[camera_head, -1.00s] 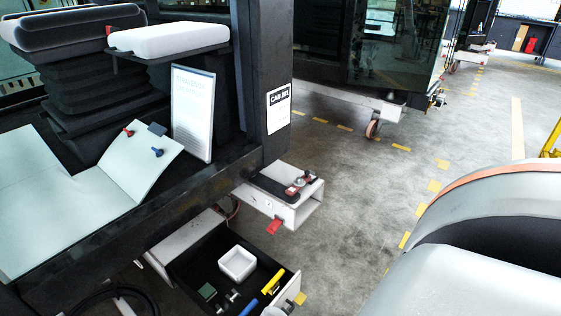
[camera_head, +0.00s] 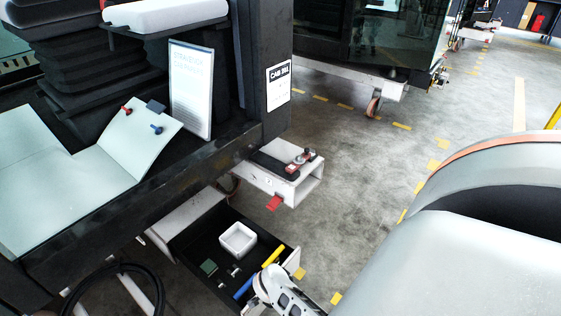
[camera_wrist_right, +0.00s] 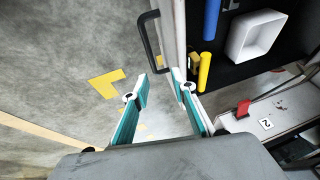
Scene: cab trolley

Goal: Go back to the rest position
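My right gripper (camera_wrist_right: 162,88) is open in the right wrist view. Its two teal-lined fingers stand apart, with only floor showing between them. It is beside the front of an open black drawer (camera_wrist_right: 228,88), near the drawer's dark handle (camera_wrist_right: 153,42); I see no grip on the handle. In the head view, a white and dark part of my arm shows at the bottom, over the drawer's front right corner, and the fingers cannot be made out there. My left gripper is in neither view.
The drawer holds a white square box (camera_head: 237,239), a yellow cylinder (camera_head: 273,257), a blue cylinder (camera_head: 243,289) and a green block (camera_head: 209,267). Above it are a white bracket (camera_head: 290,184) and the dark cab frame (camera_head: 150,196). Open floor (camera_head: 360,180) lies to the right.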

